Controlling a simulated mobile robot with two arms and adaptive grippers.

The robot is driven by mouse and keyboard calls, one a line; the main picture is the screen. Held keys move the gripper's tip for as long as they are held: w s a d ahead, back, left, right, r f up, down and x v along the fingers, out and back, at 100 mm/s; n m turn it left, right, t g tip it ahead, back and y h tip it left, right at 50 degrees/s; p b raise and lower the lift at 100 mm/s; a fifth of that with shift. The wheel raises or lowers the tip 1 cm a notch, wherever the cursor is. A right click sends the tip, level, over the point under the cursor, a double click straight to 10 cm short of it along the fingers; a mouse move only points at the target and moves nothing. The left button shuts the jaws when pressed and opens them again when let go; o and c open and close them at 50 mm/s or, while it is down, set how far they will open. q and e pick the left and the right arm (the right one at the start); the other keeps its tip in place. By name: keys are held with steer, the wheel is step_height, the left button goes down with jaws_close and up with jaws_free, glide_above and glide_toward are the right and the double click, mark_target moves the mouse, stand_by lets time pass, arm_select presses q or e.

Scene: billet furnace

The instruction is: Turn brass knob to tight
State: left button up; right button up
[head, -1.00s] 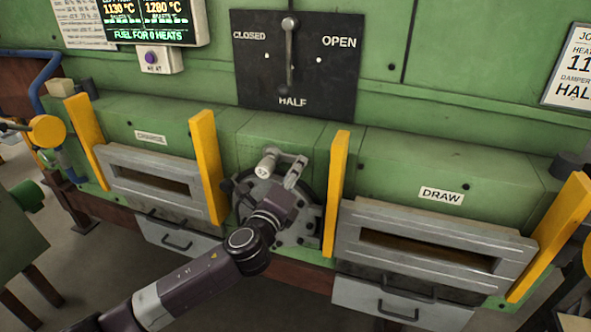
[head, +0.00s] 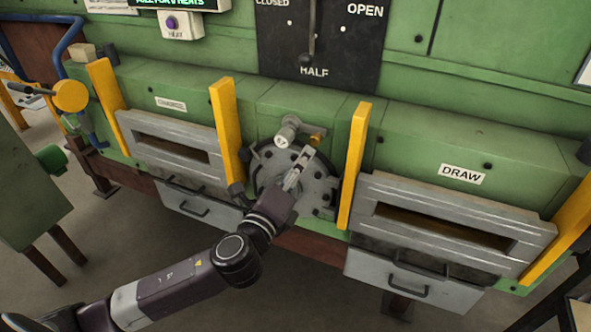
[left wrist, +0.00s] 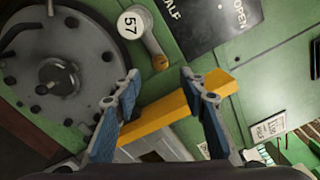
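A small brass knob (head: 317,138) shows beside the grey cylinder marked 57 (head: 287,133), above the round dark plate (head: 268,172). In the left wrist view the knob (left wrist: 160,62) is a small brass piece below the cylinder (left wrist: 133,25). My left gripper (head: 300,172) is in front of the round plate, below the knob and apart from it. In the left wrist view its two blue-padded fingers (left wrist: 158,84) are spread with nothing held between them. Any tight mark is not readable. My right gripper is not in view.
Yellow uprights (head: 228,130) and (head: 354,165) stand on both sides of the round plate. Slotted grey doors (head: 175,140) and (head: 450,205) flank them. A black damper plate (head: 330,45) with a lever is above. Open floor lies in front.

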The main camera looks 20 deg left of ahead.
arm_select(q)
steer(key=shift+s+f, duration=0.1)
steer(key=shift+s, duration=1)
steer(key=shift+f, duration=0.1)
